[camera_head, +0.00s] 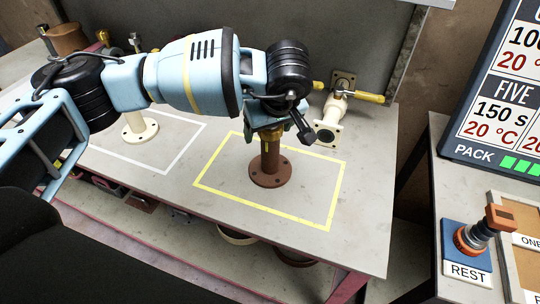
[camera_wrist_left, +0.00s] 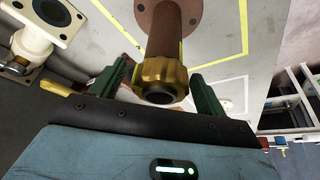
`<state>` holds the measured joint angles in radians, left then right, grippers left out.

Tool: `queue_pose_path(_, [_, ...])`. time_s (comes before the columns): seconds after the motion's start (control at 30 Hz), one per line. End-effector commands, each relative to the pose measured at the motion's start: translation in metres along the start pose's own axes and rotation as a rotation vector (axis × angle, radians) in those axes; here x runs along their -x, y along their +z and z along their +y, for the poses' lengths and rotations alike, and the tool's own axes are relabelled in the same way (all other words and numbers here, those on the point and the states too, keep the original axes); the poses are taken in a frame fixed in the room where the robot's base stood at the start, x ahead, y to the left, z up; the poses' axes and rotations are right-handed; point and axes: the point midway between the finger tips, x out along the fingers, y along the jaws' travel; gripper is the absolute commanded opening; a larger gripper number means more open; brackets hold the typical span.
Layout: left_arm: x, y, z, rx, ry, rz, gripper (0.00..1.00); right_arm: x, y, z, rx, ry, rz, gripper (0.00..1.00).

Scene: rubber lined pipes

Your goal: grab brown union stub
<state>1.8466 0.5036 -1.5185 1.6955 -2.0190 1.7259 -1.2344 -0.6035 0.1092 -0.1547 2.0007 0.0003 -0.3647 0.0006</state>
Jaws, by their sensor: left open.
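The brown union stub (camera_head: 270,172) stands upright on its round bolted flange inside the yellow taped rectangle on the bench. In the left wrist view the brown stub (camera_wrist_left: 164,27) runs toward the camera and ends in the brass nut (camera_wrist_left: 160,78). The green fingers of my left gripper (camera_wrist_left: 160,90) are open, one on each side of the nut, with a gap visible on both sides. My right gripper is in neither view.
A cream flanged valve with yellow handles (camera_head: 338,105) lies behind the yellow rectangle. A cream stub (camera_head: 139,128) stands in the white rectangle to the left. A REST stand (camera_head: 467,255) and a sign (camera_head: 510,90) are at the right. The bench front right is clear.

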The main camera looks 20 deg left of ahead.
Motion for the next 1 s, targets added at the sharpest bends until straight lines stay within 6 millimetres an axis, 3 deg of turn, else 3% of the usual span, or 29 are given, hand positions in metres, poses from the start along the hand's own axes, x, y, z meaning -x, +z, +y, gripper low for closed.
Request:
queue_pose_path(0.23, [-0.0007, -0.0002, 0.0001, 0.0, 0.0, 0.001, 0.72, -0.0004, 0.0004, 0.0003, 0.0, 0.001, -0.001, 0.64])
queue_pose_path(0.77, [-0.0002, -0.0002, 0.0002, 0.0, 0.001, 0.001, 0.02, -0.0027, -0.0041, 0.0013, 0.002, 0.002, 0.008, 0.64])
queue_pose_path(1.0, [0.0012, -0.001, 0.0007, 0.001, 0.003, 0.003, 0.0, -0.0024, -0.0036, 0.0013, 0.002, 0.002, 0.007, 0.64])
